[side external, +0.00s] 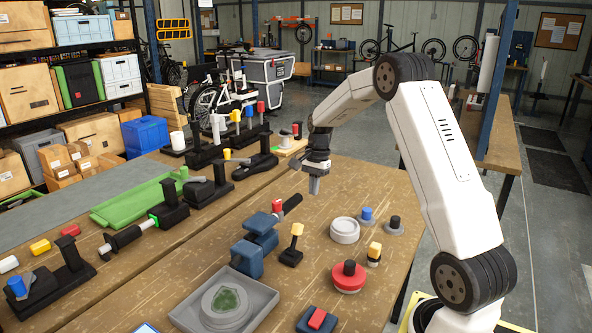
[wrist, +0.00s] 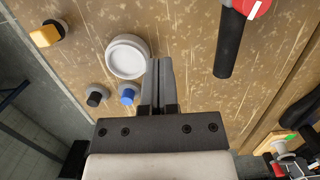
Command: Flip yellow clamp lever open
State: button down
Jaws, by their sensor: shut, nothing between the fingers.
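Several yellow-tipped parts show in the side view, and I cannot tell for certain which is the clamp lever. One upright yellow-tipped lever (side external: 236,116) stands among black clamps at the back of the bench. A lower yellow tip (side external: 227,154) sits nearer, and a yellow-handled lever (side external: 297,229) stands on a black base at the middle of the near table. My gripper (side external: 314,187) points down above the near table, shut and empty, apart from all of these. In the wrist view its fingers (wrist: 160,62) are together over bare wood.
A black handle with a red end (wrist: 232,40) lies right of the fingers. A grey tray (side external: 263,296) is in front.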

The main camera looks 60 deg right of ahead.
aim_at(295, 238)
jog(key=shift+f, duration=0.1)
jog(key=f, duration=0.3)
jog(key=a+f, duration=0.1)
jog(key=f, duration=0.6)
jog(key=shift+a, duration=0.35)
jog(key=shift+a+r, duration=0.4)
jog(key=shift+a, duration=0.05)
jog(key=shift+a+r, duration=0.35)
jog(key=shift+a, duration=0.3)
jog(key=shift+a+r, duration=0.35)
jog(key=shift+a, duration=0.3)
